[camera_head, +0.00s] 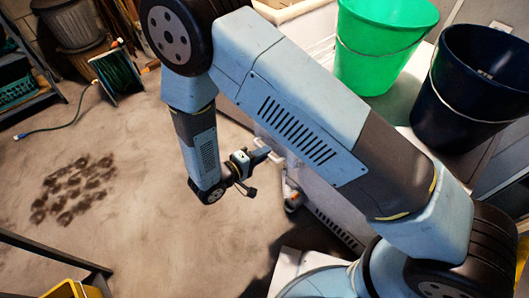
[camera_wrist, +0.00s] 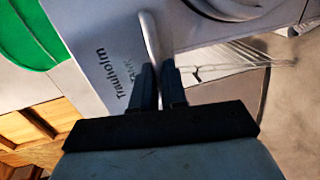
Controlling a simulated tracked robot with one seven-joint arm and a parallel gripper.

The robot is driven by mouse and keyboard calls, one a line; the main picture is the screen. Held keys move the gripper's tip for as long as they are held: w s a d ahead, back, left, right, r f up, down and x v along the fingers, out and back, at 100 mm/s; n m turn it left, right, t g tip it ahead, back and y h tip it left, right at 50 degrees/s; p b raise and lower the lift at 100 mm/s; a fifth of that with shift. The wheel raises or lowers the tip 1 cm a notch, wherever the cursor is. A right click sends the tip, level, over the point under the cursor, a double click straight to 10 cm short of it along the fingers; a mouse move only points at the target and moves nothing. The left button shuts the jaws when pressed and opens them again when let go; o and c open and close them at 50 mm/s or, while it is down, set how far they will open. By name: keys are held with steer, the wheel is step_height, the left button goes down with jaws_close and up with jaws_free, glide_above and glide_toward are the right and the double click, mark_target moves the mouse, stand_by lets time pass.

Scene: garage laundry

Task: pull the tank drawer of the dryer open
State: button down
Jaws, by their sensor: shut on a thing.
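The dryer (camera_head: 318,198) is a pale appliance mostly hidden behind my arm in the head view. In the wrist view, the tank drawer's front (camera_wrist: 92,45) is a light grey panel printed "Trauholm" and "TANK". A pale bar handle (camera_wrist: 150,38) stands out from it. My gripper (camera_wrist: 158,78) has its two dark fingers closed around the handle's lower end. In the head view my gripper (camera_head: 264,156) is at the dryer's front, by a small pale part. I cannot tell from these frames how far the drawer is out.
A green bucket (camera_head: 378,45) and a dark blue bucket (camera_head: 468,90) stand on top at the right. A hose reel (camera_head: 117,76) and a shelf (camera_head: 22,85) are at the upper left.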

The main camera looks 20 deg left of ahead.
steer(key=shift+s+d+f, duration=0.1)
steer(key=shift+d+f, duration=0.05)
steer(key=shift+f, duration=0.05)
steer(key=c, duration=1.2)
jaws_free()
steer(key=shift+r, duration=0.1)
steer(key=v, duration=1.3)
steer(key=shift+s+a+r, duration=0.1)
steer(key=shift+s+a, duration=0.15)
steer(key=shift+a, duration=0.1)
